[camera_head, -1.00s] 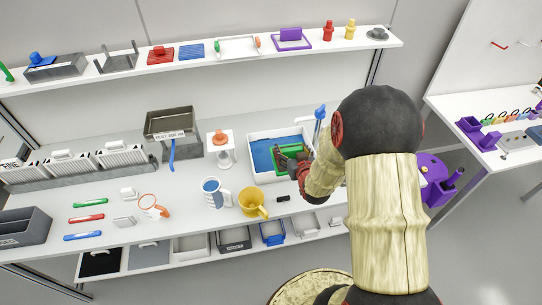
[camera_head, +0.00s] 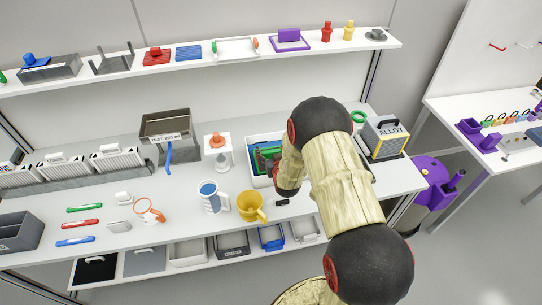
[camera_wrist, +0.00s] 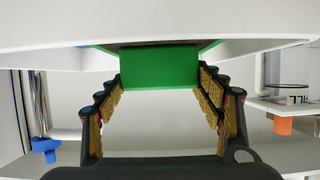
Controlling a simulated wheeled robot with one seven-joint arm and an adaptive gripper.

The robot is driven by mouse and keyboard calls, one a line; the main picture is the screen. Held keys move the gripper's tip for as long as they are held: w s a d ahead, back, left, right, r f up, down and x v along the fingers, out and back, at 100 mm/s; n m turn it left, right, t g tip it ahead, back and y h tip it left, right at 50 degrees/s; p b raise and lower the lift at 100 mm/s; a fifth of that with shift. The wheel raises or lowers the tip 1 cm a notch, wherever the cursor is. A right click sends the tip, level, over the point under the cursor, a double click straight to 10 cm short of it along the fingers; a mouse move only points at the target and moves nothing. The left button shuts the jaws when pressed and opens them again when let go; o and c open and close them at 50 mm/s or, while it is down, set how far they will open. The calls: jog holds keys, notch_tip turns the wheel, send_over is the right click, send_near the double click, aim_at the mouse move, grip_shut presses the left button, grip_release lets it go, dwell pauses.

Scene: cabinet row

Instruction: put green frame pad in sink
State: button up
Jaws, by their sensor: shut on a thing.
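The green frame pad (camera_head: 264,152) shows only in part over the sink's opening in the head view. In the wrist view the pad (camera_wrist: 160,67) is a flat green block between the two finger rows. My gripper (camera_head: 268,164) is shut on it. The sink (camera_head: 257,179) is a white basin with a blue inside on the bench; my arm hides its right part. I cannot tell whether the pad touches the sink's floor.
A yellow mug (camera_head: 251,207) and a blue-and-white mug (camera_head: 212,197) stand in front of the sink. A white-and-orange dispenser (camera_head: 218,150) stands to its left. An ALLOY box (camera_head: 386,139) and a green ring (camera_head: 358,117) are to the right.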

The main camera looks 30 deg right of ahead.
jog(key=shift+f, duration=0.75)
jog(key=shift+f, duration=0.1)
jog(key=shift+f+b, duration=0.35)
jog(key=shift+b, duration=0.2)
jog(key=shift+f, duration=0.2)
jog(key=o, duration=1.2)
jog(key=shift+o, duration=0.2)
jog(key=shift+r, duration=0.15)
